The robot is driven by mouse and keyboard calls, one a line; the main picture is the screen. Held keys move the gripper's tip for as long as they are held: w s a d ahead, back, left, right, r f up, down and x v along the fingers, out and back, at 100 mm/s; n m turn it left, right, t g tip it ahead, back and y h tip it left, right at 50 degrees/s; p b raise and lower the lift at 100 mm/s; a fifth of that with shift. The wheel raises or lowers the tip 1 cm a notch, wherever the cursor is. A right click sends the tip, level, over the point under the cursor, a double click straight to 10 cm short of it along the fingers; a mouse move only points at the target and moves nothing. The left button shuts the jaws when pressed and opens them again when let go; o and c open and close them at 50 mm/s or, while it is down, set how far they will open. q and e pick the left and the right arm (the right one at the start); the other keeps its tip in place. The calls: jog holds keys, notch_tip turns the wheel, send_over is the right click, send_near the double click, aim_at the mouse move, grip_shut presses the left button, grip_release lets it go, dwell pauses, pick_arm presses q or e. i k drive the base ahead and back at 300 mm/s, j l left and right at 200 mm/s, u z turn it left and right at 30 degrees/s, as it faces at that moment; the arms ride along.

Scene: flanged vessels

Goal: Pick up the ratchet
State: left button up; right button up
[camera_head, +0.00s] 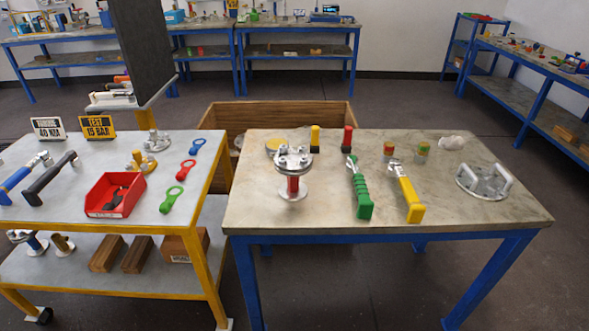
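Two metal-headed hand tools lie side by side on the right table. One has a green handle (363,198), and the other has a yellow handle (408,200). On the left cart lie a long blue-handled tool (20,178) and a long black-handled tool (50,178). I cannot tell for certain which of these is the ratchet. None of them is held. Neither of my grippers is in view.
The right table (300,218) also bears a flanged vessel (293,172), a metal flange with handles (484,181) and small containers at the back. A gap separates table and cart.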

aim_at(366, 209)
jog(key=u, duration=0.55)
jog(key=l+u, duration=0.85)
jog(key=k+l+u, duration=0.15)
jog(key=l, duration=0.2)
jog(key=k+l+u, duration=0.15)
jog(key=l, duration=0.2)
